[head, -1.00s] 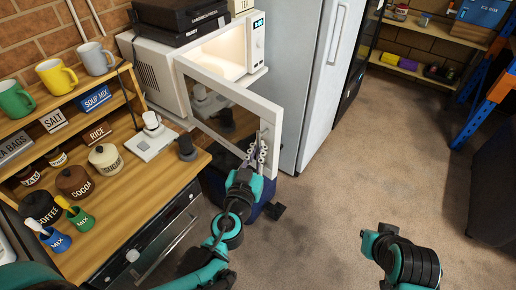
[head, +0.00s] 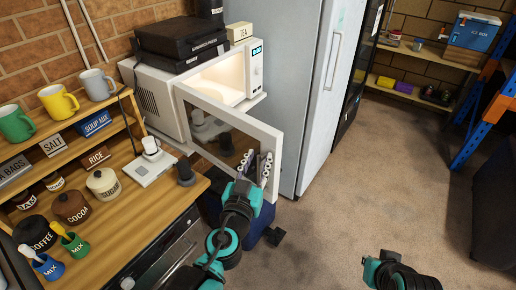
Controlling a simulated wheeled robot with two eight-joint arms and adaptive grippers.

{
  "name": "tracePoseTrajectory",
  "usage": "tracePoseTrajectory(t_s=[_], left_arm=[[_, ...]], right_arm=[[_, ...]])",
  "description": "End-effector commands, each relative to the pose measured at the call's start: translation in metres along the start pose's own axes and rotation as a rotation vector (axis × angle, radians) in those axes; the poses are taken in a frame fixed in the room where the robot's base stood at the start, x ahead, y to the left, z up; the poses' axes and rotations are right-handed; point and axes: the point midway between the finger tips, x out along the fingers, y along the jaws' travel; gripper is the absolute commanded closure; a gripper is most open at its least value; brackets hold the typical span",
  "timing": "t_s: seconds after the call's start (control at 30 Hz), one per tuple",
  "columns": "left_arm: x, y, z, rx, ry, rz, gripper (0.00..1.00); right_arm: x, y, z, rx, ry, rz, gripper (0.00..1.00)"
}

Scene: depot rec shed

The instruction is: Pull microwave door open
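The white microwave (head: 152,92) stands against the brick wall, its inside lit. Its door (head: 210,96) is swung well open toward me, with a dark window and a white frame. My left gripper (head: 257,160) is at the lower part of the door's free edge. Its two fingers are spread apart and overlap the door frame in the picture; I cannot tell whether they touch it. The door handle does not show clearly. My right arm shows at the bottom right, but its gripper fingers are not in view.
Black cases (head: 182,40) lie on the microwave. A white fridge (head: 310,110) stands just right of it. A wooden counter (head: 135,222) with jars and mugs is at the left. A shelf (head: 425,90) stands at the back right. The floor (head: 390,170) is clear in the middle.

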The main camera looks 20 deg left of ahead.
Motion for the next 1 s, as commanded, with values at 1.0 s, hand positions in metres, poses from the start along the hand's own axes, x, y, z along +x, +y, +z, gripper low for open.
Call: tracePoseTrajectory(t_s=[1.0], left_arm=[[0.000, -0.003, -0.045, -0.001, -0.003, -0.011, 0.70]], right_arm=[[0.000, 0.000, 0.000, 0.000, 0.000, 0.000, 1.00]])
